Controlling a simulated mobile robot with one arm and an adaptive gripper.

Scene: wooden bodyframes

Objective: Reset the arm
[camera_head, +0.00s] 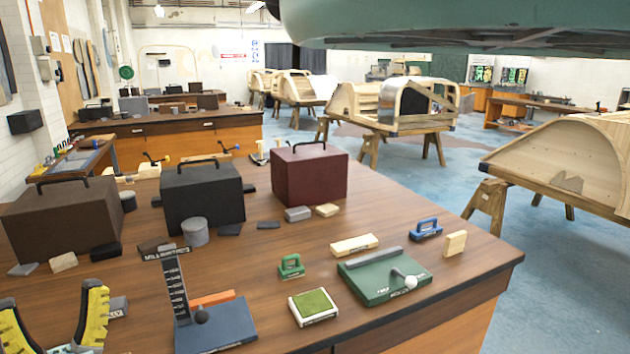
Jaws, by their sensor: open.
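My gripper (50,296) shows at the lower left corner of the head view. Its two yellow and black fingers point up and stand well apart, with nothing held between them. The rest of my arm is outside the picture. The fingers appear in front of the wooden workbench top (240,265), at its near left part. I cannot tell how high they are above it.
On the bench stand a brown case (62,222), a black case (203,195) and a dark red case (309,175). A blue stand (215,325) is right of my gripper. A green board (384,280) lies farther right.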

